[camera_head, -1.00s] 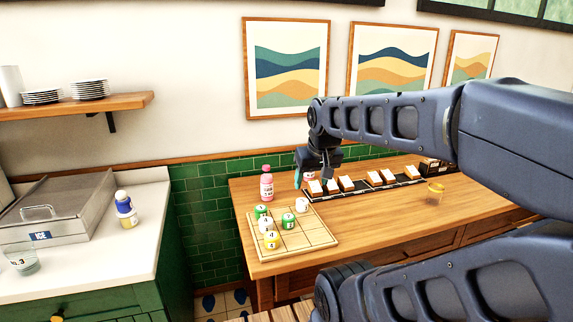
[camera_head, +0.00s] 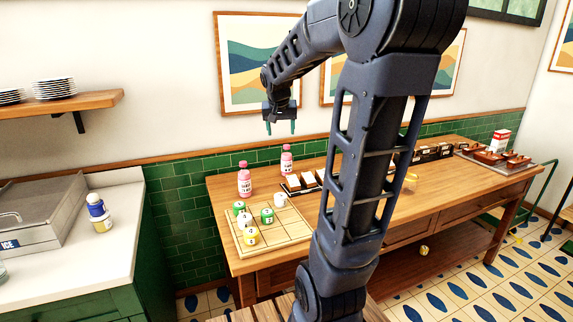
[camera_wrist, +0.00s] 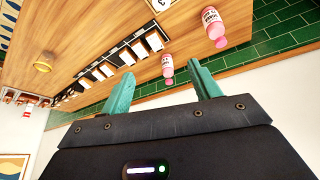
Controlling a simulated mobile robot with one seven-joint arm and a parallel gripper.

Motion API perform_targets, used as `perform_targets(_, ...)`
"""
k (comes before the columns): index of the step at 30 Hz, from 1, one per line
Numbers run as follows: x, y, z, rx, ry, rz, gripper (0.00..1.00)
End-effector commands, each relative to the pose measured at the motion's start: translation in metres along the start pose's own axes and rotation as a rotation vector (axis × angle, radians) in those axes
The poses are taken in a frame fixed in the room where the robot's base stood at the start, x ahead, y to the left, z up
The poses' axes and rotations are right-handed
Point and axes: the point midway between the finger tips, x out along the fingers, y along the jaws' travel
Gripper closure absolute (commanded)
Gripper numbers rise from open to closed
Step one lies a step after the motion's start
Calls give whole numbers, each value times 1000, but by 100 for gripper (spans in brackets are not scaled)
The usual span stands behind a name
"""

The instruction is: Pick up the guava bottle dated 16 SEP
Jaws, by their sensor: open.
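Two pink bottles with white labels stand upright at the back left of the wooden table (camera_head: 425,190). The left bottle (camera_head: 244,181) is nearer and the right bottle (camera_head: 287,160) is near the wall. Both also show in the wrist view, one at the upper right (camera_wrist: 212,22) and one in the middle (camera_wrist: 168,66). Their label dates are too small to read. My gripper (camera_head: 281,130) is open and empty, raised above the table's back edge over the right bottle. Its teal fingers show in the wrist view (camera_wrist: 162,88), with the middle bottle seen between them.
A wooden grid board (camera_head: 290,236) with several round numbered pieces lies in front of the bottles. A dark tray (camera_head: 291,190) with cards runs along the back. A yellow ring (camera_head: 412,183) is on the table.

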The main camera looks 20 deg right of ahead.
Motion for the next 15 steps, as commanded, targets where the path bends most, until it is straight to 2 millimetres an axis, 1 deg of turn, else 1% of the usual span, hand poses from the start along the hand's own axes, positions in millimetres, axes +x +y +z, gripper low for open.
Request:
perform_targets(1,10,-2,-15,16,0,10,38)
perform_targets(3,23,-3,-35,43,6,24,38)
perform_targets(8,55,-5,-80,101,21,55,38)
perform_targets(15,113,-8,-141,185,45,94,38)
